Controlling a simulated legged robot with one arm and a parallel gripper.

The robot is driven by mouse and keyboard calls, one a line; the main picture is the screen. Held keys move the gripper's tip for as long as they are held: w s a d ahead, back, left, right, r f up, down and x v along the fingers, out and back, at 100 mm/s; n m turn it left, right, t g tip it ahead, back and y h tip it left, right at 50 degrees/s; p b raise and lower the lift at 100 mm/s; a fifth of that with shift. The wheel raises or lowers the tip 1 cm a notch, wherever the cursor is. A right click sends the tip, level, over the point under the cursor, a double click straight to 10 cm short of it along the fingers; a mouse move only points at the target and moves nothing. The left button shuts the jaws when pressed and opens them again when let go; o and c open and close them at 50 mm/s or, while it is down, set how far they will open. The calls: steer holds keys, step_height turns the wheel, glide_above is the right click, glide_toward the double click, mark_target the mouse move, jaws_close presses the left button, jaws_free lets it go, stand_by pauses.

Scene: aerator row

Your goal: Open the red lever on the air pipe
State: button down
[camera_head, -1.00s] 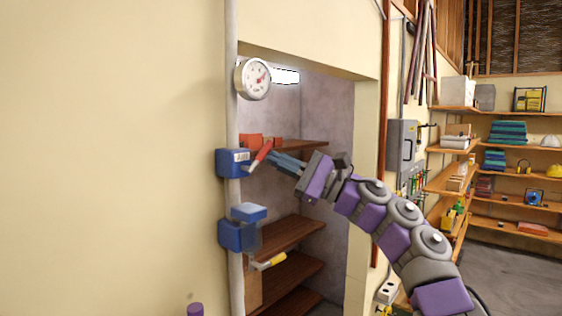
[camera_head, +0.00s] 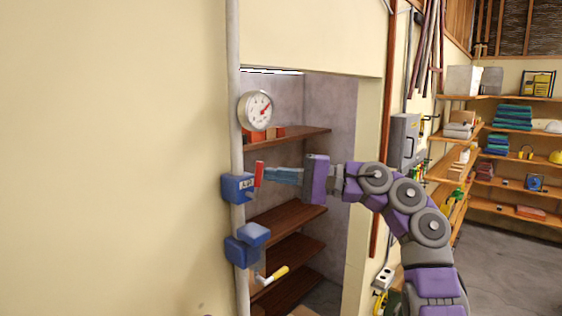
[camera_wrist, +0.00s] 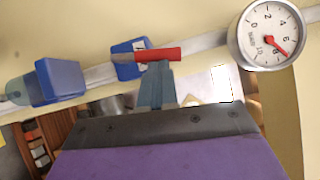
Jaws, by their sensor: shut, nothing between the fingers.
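The red lever (camera_head: 259,174) is on the blue valve box (camera_head: 236,188) marked with a label, on the grey vertical air pipe (camera_head: 238,130). It stands nearly upright in the head view. In the wrist view the red lever (camera_wrist: 160,55) runs roughly along the pipe (camera_wrist: 203,43). My gripper (camera_head: 268,174) is shut, with its tips at the lever's right side. In the wrist view my gripper (camera_wrist: 155,68) meets the lever's middle; the tips appear to touch it, and the lever is not between the fingers.
A round gauge (camera_head: 255,110) sits above the valve. Behind my arm is an alcove with brown shelves (camera_head: 287,221). The wall to the left (camera_head: 110,160) is bare.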

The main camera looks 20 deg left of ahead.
steer(key=shift+s+a+r+n+h+p, duration=0.2)
steer(key=shift+s+r+n+h+p, duration=0.15)
steer(key=shift+n+p, duration=0.4)
steer(key=shift+f, duration=0.1)
steer(key=shift+d, duration=0.1)
